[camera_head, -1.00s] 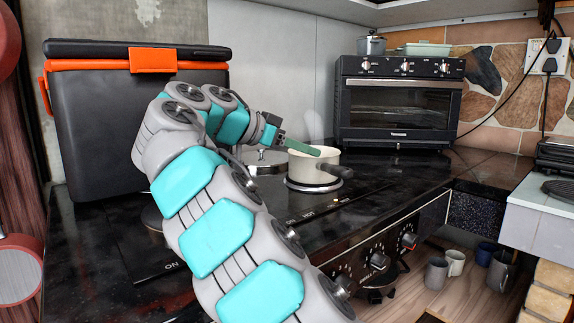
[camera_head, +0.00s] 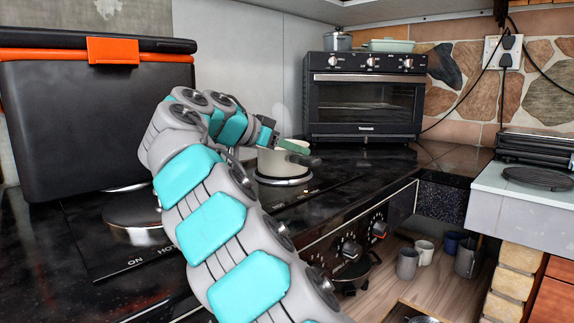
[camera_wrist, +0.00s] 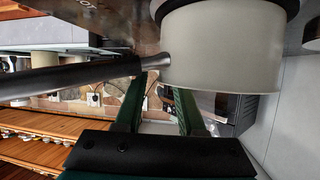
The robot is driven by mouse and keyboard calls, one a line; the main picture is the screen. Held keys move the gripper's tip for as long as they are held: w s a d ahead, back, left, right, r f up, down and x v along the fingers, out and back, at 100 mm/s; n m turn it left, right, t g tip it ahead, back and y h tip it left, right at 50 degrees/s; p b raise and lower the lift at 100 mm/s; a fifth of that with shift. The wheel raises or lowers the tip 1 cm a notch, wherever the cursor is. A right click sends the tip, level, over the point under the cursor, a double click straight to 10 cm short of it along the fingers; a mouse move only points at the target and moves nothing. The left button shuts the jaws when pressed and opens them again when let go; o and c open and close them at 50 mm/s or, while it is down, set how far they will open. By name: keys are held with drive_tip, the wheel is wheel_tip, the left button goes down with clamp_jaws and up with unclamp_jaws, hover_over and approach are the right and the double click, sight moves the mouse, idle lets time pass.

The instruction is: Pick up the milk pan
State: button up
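The cream milk pan (camera_head: 280,163) with a dark handle stands upright on a hotplate (camera_head: 283,180) of the black stove. My gripper (camera_head: 292,147) is just above the pan's right rim, near the root of the handle; my arm hides part of the pan's left side. In the wrist view the pan (camera_wrist: 222,48) fills the upper right, and its grey handle (camera_wrist: 75,76) runs left across the tip of one green finger. The two fingers of my gripper (camera_wrist: 155,95) are apart with nothing held between them.
A black cool box (camera_head: 90,125) with an orange band stands at the left. A toaster oven (camera_head: 365,97) stands behind the pan. Several mugs (camera_head: 424,252) sit on the shelf at the lower right. A grill (camera_head: 540,178) is at the right edge.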

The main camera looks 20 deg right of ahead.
clamp_jaws()
idle(1.4)
